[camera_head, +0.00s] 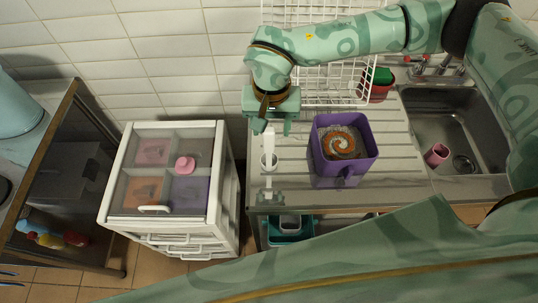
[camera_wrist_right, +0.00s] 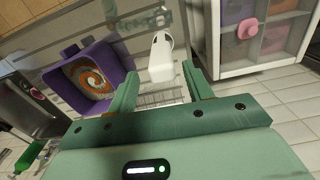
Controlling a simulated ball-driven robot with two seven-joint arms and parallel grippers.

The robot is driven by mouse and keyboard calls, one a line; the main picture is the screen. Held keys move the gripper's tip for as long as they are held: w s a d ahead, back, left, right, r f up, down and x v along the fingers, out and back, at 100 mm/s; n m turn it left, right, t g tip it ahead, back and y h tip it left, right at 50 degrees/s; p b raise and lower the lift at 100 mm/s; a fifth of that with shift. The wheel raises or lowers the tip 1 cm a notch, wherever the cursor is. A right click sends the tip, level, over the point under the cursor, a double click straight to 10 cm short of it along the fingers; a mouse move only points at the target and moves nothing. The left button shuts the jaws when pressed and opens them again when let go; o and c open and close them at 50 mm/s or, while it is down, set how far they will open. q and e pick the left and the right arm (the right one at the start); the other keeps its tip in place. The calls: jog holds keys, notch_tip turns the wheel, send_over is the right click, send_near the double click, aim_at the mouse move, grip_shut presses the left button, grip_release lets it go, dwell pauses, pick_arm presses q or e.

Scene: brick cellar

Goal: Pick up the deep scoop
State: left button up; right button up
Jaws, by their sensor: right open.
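The deep scoop (camera_head: 269,161) is white and lies on the ribbed steel drainboard, left of a purple container. In the right wrist view the white scoop (camera_wrist_right: 161,58) shows beyond the gap between my fingers, apart from them. My right gripper (camera_head: 272,126) is above the scoop's far end in the head view, fingers pointing down. Its fingers (camera_wrist_right: 163,90) are open with nothing between them. My left gripper is not in view.
The purple container (camera_head: 326,172) holds an orange-and-white swirled thing (camera_head: 342,143). A white drawer unit (camera_head: 216,170) with a pink knob stands left of the drainboard. A white wire rack (camera_head: 330,90) stands behind. The sink (camera_head: 440,118) at right holds a pink cup (camera_head: 437,154).

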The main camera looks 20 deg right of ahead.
aim_at(269, 147)
jog(key=f, duration=0.4)
jog(key=shift+a+f, duration=0.2)
jog(key=shift+f, duration=0.15)
jog(key=c, duration=1.1)
jog(key=shift+o, duration=0.2)
